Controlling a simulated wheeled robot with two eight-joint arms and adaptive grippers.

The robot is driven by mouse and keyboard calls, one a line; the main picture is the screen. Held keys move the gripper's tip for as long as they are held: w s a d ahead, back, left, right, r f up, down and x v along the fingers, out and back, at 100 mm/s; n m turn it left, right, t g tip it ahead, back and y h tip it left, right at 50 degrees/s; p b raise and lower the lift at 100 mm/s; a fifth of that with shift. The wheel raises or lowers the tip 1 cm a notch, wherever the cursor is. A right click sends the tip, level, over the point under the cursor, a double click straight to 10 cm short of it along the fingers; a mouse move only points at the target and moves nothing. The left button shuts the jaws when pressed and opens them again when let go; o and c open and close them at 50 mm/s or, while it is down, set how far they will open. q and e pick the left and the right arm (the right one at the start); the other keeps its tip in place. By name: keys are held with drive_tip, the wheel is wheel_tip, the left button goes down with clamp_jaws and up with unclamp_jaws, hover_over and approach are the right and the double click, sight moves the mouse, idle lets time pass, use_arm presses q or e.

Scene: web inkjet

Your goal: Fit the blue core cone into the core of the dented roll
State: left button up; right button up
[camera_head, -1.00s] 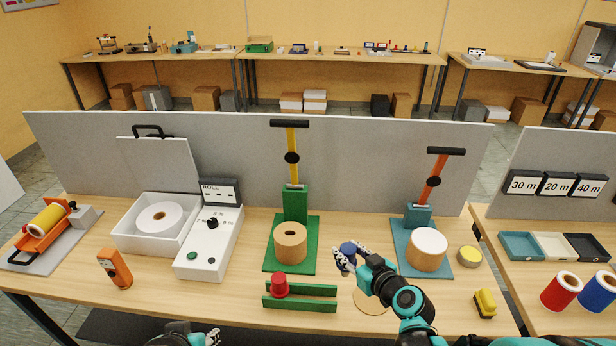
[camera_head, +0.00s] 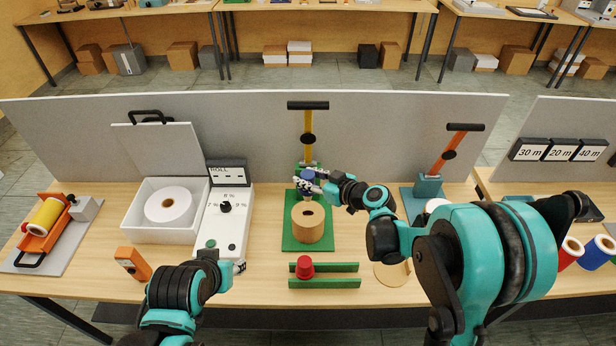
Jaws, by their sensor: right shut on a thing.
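The blue core cone (camera_head: 308,174) is in my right gripper (camera_head: 306,184), which is shut on it. The gripper holds it over the brown roll (camera_head: 309,224) on the green stand, just above or at the top of its core. I see no clear dent on this roll. A second roll (camera_head: 436,206) on the blue stand is mostly behind my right arm. My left gripper (camera_head: 240,267) is low, in front of the white control box, its fingers too small to read.
A red cone (camera_head: 305,268) stands at the green rails (camera_head: 335,283) in front. The yellow-handled lever (camera_head: 308,139) rises behind the brown roll. A white tray (camera_head: 143,230) with a white roll (camera_head: 169,205) and the control box (camera_head: 222,226) stand left. A grey partition closes the back.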

sight(310, 200)
drive_tip(key=shift+s+d+f+b, duration=0.1)
drive_tip(key=shift+f+b, duration=0.05)
drive_tip(key=shift+b, duration=0.15)
wheel_tip(310, 200, down, 6)
drive_tip(key=b, duration=0.5)
drive_tip(key=shift+r, duration=0.25)
drive_tip(key=shift+b, duration=0.3)
idle(1.3)
drive_tip(key=shift+f+b, duration=1.75)
drive_tip(key=shift+f, duration=0.05)
drive_tip(key=o, duration=1.3)
drive_tip(key=v, duration=1.2)
